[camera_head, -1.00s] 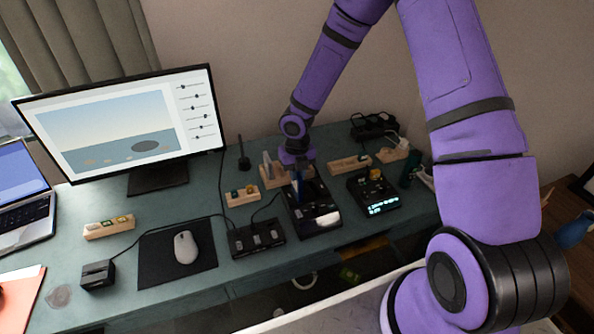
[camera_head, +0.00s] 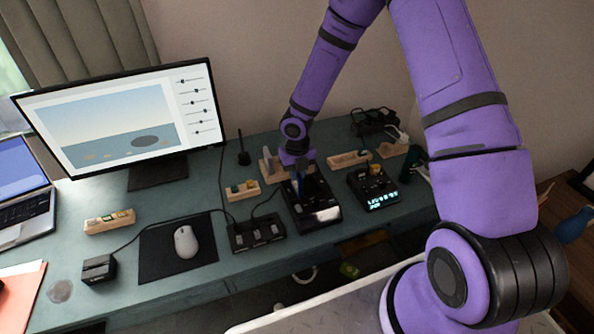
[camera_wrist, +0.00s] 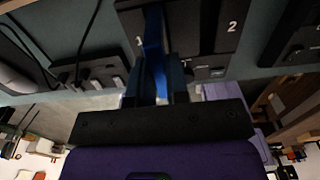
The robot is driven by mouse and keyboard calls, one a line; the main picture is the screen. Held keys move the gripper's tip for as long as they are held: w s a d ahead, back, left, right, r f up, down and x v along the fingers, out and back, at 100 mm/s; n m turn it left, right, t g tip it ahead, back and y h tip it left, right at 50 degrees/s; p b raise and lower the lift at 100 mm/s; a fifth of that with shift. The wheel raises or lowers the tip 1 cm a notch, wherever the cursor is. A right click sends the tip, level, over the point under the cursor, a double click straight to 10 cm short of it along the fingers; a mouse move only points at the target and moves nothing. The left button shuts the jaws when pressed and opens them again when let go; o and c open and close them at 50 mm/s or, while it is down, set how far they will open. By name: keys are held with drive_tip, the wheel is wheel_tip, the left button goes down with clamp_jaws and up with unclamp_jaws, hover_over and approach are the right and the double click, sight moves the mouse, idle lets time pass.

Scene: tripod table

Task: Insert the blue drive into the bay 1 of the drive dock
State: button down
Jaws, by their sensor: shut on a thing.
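The drive dock (camera_head: 326,214) is a black box with a glossy front on the desk, below my gripper. In the wrist view its dark top (camera_wrist: 203,30) carries white labels 1 and 2. My gripper (camera_head: 300,172) is shut on the blue drive (camera_head: 301,186), which is held upright and points down at the dock. In the wrist view, the blue drive (camera_wrist: 153,45) stands between the fingers of my gripper (camera_wrist: 153,85), beside the label 1. The bay opening is hidden, so I cannot tell how deep the drive sits.
Right of the dock is a black device with a lit display (camera_head: 383,200). Left of it are a black switch box (camera_head: 256,235) and a wooden block holder (camera_head: 243,192). A mouse (camera_head: 186,242) on its pad and a monitor (camera_head: 120,115) stand farther left.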

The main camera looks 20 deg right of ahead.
drive_tip(key=shift+f, duration=0.3)
drive_tip(key=c, duration=1)
unclamp_jaws()
drive_tip(key=shift+c, duration=0.2)
wheel_tip(320, 180, up, 11)
drive_tip(key=shift+f, duration=0.1)
